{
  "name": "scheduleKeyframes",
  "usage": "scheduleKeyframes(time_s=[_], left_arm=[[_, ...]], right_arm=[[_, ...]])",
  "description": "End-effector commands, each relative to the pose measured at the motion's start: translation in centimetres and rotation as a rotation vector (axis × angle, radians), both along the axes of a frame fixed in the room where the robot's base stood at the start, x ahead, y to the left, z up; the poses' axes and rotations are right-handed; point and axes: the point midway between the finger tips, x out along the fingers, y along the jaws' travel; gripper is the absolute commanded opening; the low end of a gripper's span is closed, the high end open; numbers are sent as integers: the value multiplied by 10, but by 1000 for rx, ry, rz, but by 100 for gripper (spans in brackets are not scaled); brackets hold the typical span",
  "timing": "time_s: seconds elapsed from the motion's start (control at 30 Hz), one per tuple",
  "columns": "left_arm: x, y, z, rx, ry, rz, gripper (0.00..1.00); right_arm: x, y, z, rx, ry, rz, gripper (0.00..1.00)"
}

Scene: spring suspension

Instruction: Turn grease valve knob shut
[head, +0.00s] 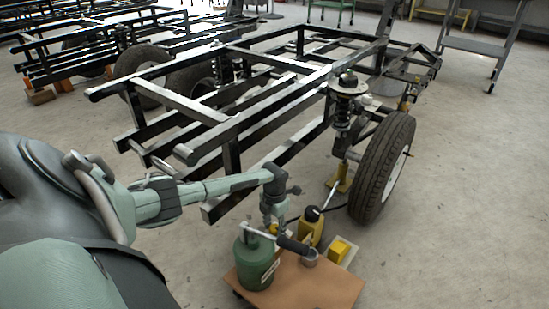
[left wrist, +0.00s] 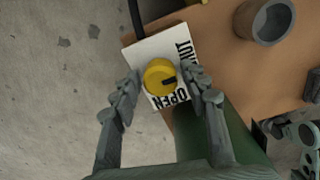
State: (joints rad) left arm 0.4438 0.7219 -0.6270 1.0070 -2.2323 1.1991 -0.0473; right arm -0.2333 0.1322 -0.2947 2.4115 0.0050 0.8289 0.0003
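The round yellow knob (left wrist: 157,75) with a black pointer mark sits on a white plate (left wrist: 150,50) in the left wrist view. The plate reads OPEN along its lower edge and a partly covered word ending in UT at its right. The pointer faces right, between the two words. My left gripper (left wrist: 166,92) is open, with one finger on each side of the knob and gaps to it. In the head view my left gripper (head: 274,222) is low beside the green canister (head: 254,264), and it largely hides the knob. My right gripper is not in view.
The canister stands on a brown board (head: 318,287) with a grey cup (head: 310,257), a yellow bottle (head: 311,229) and a yellow block (head: 340,250). A black handle crosses above the board. The trailer frame (head: 190,107) and tyre (head: 382,168) stand behind.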

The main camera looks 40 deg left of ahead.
Motion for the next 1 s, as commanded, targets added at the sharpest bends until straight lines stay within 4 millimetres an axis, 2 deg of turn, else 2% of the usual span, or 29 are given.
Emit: scheduleKeyframes(time_s=[0.3,0.43,0.57,0.8,1.0], left_arm=[[0,0,1,0,-1,-2,53],[1,0,10,1,-3,-4,53],[1,1,32,2,-3,-5,53],[1,1,84,2,-3,-3,53],[0,0,112,0,-2,-1,53]], right_arm=[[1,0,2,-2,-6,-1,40],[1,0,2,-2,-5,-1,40],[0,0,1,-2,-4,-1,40],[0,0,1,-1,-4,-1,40],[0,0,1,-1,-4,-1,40]])
